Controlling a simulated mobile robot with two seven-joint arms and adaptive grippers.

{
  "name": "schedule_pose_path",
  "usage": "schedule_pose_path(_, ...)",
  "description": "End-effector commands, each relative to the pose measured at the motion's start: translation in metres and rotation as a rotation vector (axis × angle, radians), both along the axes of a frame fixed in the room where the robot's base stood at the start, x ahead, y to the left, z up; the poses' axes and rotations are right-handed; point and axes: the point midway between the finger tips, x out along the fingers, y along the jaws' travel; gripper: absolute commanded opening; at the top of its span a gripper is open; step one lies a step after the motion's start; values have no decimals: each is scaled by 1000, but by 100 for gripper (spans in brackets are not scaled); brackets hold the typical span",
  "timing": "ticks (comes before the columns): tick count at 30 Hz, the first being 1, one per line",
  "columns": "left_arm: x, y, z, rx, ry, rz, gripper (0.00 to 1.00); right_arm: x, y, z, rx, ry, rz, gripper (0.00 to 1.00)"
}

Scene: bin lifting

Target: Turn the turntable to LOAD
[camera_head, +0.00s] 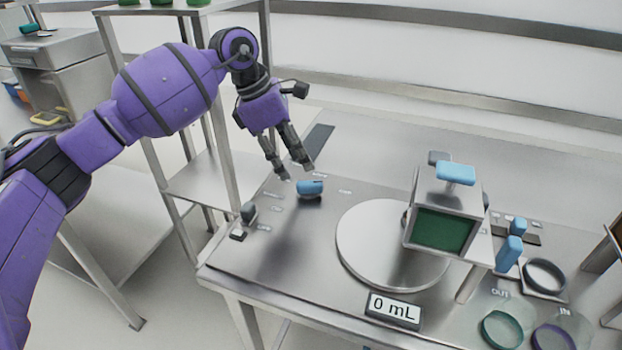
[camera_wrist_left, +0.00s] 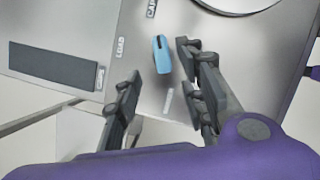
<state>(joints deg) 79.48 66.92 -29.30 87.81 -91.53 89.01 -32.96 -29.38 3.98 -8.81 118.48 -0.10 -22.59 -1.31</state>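The turntable (camera_head: 365,252) is a round grey metal disc on the steel table. A metal box (camera_head: 440,228) with a dark green front and blue top handle stands over its right part. A small blue handle (camera_head: 311,187) sits on the table left of the disc, with small labels around it. In the left wrist view the blue handle (camera_wrist_left: 161,54) is seen from above, and a LOAD label (camera_wrist_left: 120,47) lies to its left. My left gripper (camera_head: 296,173) is open and empty, just above and behind the blue handle.
A 0 mL display (camera_head: 393,309) stands at the table's front. A dark flat strip (camera_head: 318,138) lies behind the handle. Small blue-topped parts (camera_head: 509,254) and rings (camera_head: 502,329) are at the right. A metal shelf (camera_head: 215,178) stands left of the table.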

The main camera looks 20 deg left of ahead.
Motion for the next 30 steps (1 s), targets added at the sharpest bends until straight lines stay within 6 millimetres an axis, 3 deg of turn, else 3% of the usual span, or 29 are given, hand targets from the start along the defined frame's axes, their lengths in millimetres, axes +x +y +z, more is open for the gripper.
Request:
schedule_pose_path(6,4,-14,-31,-3,3,-1,38,-22,-5,-5,-6,41,-8,40)
schedule_pose_path(12,9,-23,-56,-5,2,-1,38,-24,-5,-7,-7,45,-8,40)
schedule_pose_path(24,10,-26,-65,-4,1,0,38,-7,-3,0,-4,14,-3,40)
schedule_pose_path(30,10,-26,-64,-4,1,0,11,-8,-3,0,-4,15,-3,40)
